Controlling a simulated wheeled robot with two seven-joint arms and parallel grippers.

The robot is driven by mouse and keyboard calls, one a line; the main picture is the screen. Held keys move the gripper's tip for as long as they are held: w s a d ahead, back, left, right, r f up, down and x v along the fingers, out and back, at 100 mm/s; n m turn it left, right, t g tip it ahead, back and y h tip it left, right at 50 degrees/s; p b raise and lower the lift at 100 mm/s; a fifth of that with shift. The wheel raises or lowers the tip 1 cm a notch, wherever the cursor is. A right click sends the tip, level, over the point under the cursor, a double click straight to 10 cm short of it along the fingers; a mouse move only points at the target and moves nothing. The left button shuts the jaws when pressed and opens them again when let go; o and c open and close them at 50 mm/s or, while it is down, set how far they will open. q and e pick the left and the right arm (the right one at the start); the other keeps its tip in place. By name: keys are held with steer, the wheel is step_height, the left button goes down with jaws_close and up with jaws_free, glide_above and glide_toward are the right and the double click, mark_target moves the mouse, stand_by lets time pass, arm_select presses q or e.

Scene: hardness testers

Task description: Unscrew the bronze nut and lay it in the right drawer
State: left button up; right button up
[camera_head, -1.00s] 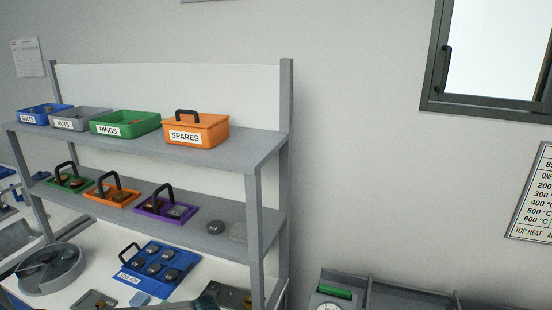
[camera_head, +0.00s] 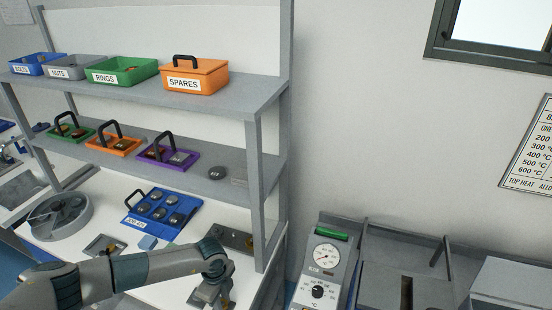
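My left arm comes in from the left across the lower bench, and its gripper (camera_head: 212,300) points down near the bottom edge, in front of a dark plate with fittings (camera_head: 235,240). The fingertips are too small and cut off to tell open from shut. A small yellowish spot shows beside the gripper, but I cannot tell whether it is the bronze nut. Brownish pieces lie in the orange tray (camera_head: 128,154) and the purple tray (camera_head: 190,166) on the middle shelf. I cannot single out the bronze nut. No drawer is recognisable. My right gripper is out of view.
The rack's top shelf (camera_head: 235,97) holds labelled bins and an orange SPARES box (camera_head: 205,78). A blue tray with several dark pieces (camera_head: 133,220) and a round grey dish (camera_head: 85,220) stand on the bench. A dial unit (camera_head: 341,256) stands right of the rack post.

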arm_select(q)
steer(key=shift+r+n, duration=0.1)
steer(key=shift+n, duration=0.2)
steer(key=shift+r, duration=0.2)
steer(key=shift+r+p, duration=0.4)
steer(key=shift+r, duration=1.1)
